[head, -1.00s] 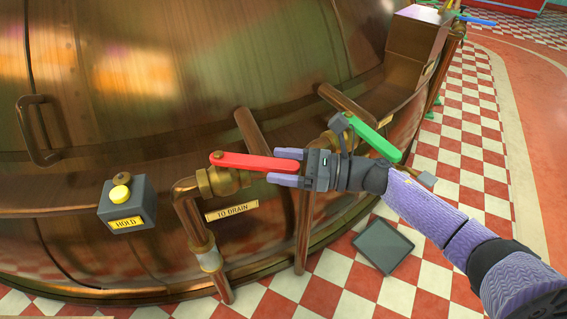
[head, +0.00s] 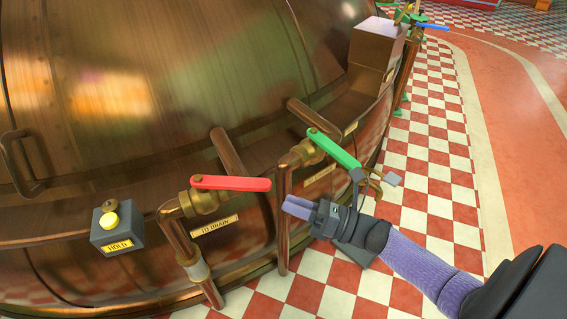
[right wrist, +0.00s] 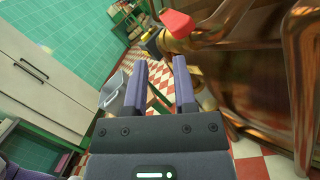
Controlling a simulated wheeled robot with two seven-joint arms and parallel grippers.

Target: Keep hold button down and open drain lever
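The red drain lever (head: 235,184) lies level, pointing right from a brass valve (head: 203,200) above the "TO DRAIN" label (head: 214,226). In the right wrist view the red lever (right wrist: 177,22) shows at the top. The yellow hold button (head: 110,220) sits on a grey box (head: 118,236) marked "HOLD", left of the valve; nothing touches it. My right gripper (head: 290,205) is apart from the lever, below and right of its free end. The right wrist view shows its two purple fingers (right wrist: 158,75) apart with nothing gripped. My left gripper is not in view.
A green lever (head: 333,148) on a second valve stands just above and right of my right gripper. Copper pipes (head: 284,225) run down between it and the drain valve. The copper kettle (head: 190,90) fills the left. The checkered floor (head: 425,190) is open at right.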

